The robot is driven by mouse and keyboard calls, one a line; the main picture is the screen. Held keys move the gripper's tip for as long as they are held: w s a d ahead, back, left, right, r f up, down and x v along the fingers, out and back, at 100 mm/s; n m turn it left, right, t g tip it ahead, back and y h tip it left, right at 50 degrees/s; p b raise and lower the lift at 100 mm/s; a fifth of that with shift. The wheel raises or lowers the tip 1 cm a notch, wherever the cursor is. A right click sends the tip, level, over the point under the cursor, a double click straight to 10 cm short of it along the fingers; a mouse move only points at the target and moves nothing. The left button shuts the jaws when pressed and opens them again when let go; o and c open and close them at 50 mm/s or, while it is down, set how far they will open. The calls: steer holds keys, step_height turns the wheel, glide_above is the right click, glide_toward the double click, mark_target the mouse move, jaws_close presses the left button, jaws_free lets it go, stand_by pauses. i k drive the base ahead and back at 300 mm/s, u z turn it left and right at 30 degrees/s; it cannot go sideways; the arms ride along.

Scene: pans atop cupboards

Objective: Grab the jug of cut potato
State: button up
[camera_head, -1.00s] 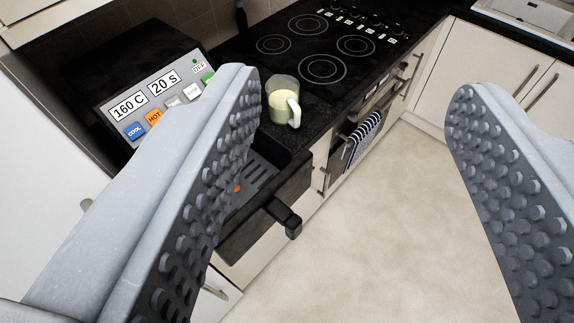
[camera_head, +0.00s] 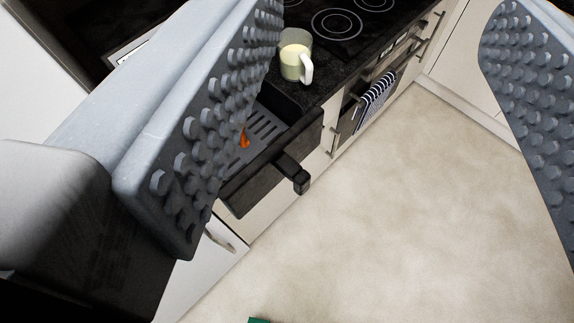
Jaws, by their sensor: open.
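The jug (camera_head: 293,62) stands upright on the black worktop near its front edge. It is clear with pale yellow contents, and its white handle (camera_head: 306,68) faces right. I cannot make out single potato pieces. My gripper (camera_head: 385,15) is open and empty, with its two grey studded fingers wide apart at the left and right of the view. The jug appears between the fingers, close beside the left finger in the picture, but beyond it and apart from it.
The hob (camera_head: 337,24) is behind. A striped towel (camera_head: 376,96) hangs at the oven. The floor (camera_head: 370,220) is clear at right.

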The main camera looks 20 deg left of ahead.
mark_target(295, 49)
steer(key=z, duration=0.05)
steer(key=i, duration=1.4)
steer(key=z, duration=0.45)
